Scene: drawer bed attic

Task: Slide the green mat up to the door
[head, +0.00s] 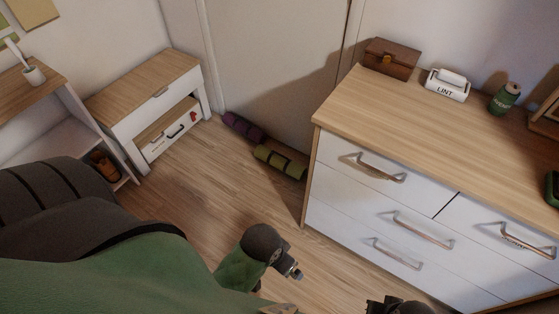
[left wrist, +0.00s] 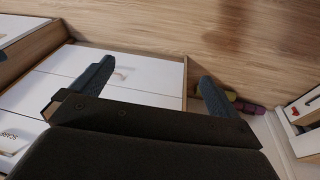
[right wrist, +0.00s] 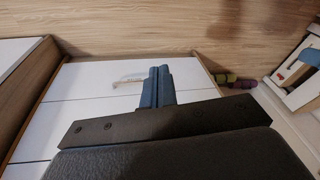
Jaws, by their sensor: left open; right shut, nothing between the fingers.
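The rolled green mat (head: 280,163) lies on the wooden floor beside the left side of the dresser, in front of the door (head: 275,65). A narrow strip of floor seems to show between mat and door. It also shows small in the left wrist view (left wrist: 248,107), to the right of one finger. My left gripper (left wrist: 146,90) is open and empty, with the dresser front behind its fingers. My right gripper (right wrist: 158,85) is shut with nothing in it, in front of the dresser. Both grippers are away from the mat. In the head view the fingers are hard to make out.
A rolled purple mat (head: 243,127) lies left of the green one, near the door. The white dresser (head: 378,212) with a wooden top fills the right. A bench with a drawer (head: 150,88) and a shelf (head: 40,90) stand left. Floor (head: 195,180) between is clear.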

